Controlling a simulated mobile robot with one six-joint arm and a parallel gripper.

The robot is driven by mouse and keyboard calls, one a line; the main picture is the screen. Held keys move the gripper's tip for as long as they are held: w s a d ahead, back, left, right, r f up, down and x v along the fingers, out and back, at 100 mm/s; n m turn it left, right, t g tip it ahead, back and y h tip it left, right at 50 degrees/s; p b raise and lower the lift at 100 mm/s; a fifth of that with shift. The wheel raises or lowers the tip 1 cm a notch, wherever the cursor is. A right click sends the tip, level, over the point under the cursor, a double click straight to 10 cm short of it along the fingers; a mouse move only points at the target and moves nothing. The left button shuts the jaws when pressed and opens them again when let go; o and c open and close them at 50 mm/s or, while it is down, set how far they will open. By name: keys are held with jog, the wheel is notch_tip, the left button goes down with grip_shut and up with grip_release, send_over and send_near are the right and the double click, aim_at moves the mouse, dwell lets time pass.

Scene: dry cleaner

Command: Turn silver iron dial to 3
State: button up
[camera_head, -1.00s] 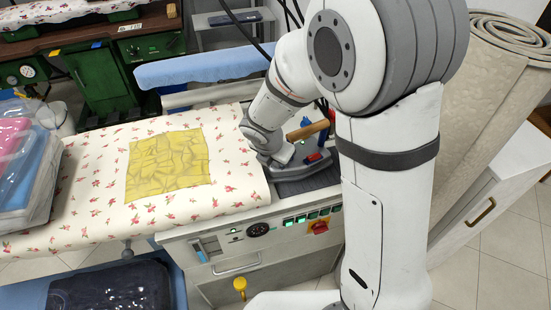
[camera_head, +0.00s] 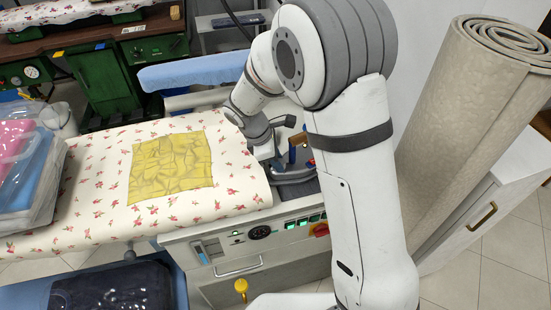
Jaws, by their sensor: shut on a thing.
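The iron (camera_head: 298,141), with a brown handle and blue parts, is at the right end of the ironing table, on a grey rest (camera_head: 297,187). My arm hides much of it. My gripper (camera_head: 272,160) is at the iron's left side, low by its body, and is shut on part of it. The fingertips are small and partly hidden, so I cannot see exactly which part they hold. The dial on the iron and its numbers cannot be made out.
The floral ironing table (camera_head: 100,200) holds a yellow cloth (camera_head: 170,165). Below the iron is a control panel (camera_head: 262,232) with green switches and a red knob. A rolled beige carpet (camera_head: 470,120) stands at right. Bagged clothes (camera_head: 25,170) lie at left.

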jog(key=m+g, duration=0.1)
jog(key=m, duration=0.1)
jog(key=m+g, duration=0.1)
jog(key=m, duration=0.2)
jog(key=shift+w+d+m+p, duration=0.2)
jog(key=shift+m+p, duration=0.1)
jog(key=shift+p, duration=0.1)
jog(key=shift+w+f+m+g+y, duration=0.1)
jog(key=shift+m+g+y, duration=0.25)
jog(key=shift+m, duration=0.7)
jog(key=shift+w+m+g+y, duration=0.15)
jog(key=shift+m+g, duration=0.3)
jog(key=shift+m, duration=0.6)
jog(key=shift+s, duration=0.15)
jog(key=o, duration=1)
jog(key=shift+r+p, duration=0.2)
jog(key=shift+p, duration=0.1)
